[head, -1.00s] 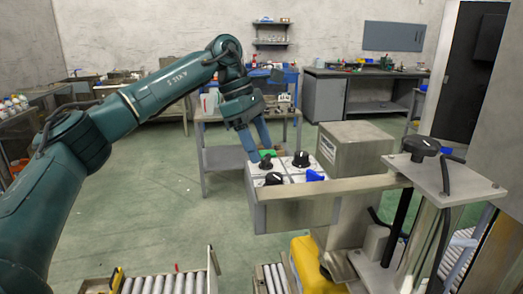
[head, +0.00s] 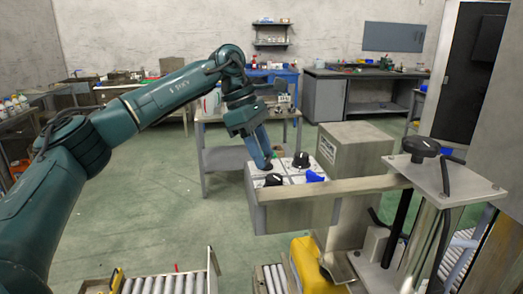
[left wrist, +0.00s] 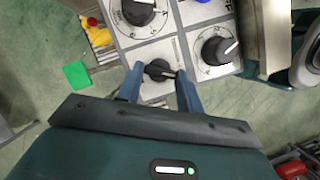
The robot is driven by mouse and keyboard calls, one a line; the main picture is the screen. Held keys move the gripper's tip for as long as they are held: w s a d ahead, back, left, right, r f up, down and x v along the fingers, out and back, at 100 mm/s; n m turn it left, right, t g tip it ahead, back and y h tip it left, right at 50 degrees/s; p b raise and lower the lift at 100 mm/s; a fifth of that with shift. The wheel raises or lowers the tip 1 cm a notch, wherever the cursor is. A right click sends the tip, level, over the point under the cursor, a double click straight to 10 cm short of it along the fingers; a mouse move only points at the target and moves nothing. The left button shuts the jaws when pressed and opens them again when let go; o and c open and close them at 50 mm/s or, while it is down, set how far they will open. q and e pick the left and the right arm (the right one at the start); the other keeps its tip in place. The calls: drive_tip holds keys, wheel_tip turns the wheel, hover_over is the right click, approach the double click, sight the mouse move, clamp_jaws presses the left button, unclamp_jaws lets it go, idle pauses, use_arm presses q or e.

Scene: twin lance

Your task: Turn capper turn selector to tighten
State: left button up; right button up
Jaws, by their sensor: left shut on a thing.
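The capper's control box (head: 262,205) has a white top panel with several knobs. My left gripper (head: 267,163) points down over the panel's back left corner. In the left wrist view my gripper (left wrist: 160,85) has its two blue fingers on either side of a small black selector knob (left wrist: 160,70) with a pale pointer line, and is shut on it. Its label is too small to read. In the head view the fingers hide this knob. My right gripper is not in view.
Close by on the panel are a black knob (head: 301,160), another black knob (head: 274,179) and a blue knob (head: 315,176). A grey box (head: 355,150) stands behind to the right. A metal bar (head: 335,189) crosses the front.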

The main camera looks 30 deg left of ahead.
use_arm(q)
drive_tip(key=shift+n, duration=0.4)
drive_tip(key=shift+c, duration=0.3)
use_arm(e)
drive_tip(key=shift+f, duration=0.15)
use_arm(q)
drive_tip(key=shift+s+f+n+t+b, duration=0.15)
drive_tip(key=shift+n+t+b, duration=0.35)
drive_tip(key=shift+n, duration=0.5)
drive_tip(key=n+t, duration=0.1)
drive_tip(key=n, duration=0.1)
drive_tip(key=shift+s+d+n+y+b, duration=0.1)
drive_tip(key=shift+d+n+y+b, duration=0.05)
drive_tip(key=shift+n+y+b, duration=0.25)
drive_tip(key=n+t+y, duration=0.1)
drive_tip(key=n, duration=0.2)
drive_tip(key=shift+s+d+b, duration=0.1)
drive_tip(key=shift+b, duration=0.25)
drive_tip(key=shift+d+n+y, duration=0.1)
drive_tip(key=shift+n+y, duration=0.4)
drive_tip(key=shift+n, duration=1.2)
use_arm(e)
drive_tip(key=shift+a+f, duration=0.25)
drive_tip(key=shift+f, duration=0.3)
use_arm(q)
drive_tip(key=shift+t, duration=0.3)
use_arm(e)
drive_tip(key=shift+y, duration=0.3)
use_arm(q)
drive_tip(key=o, duration=1)
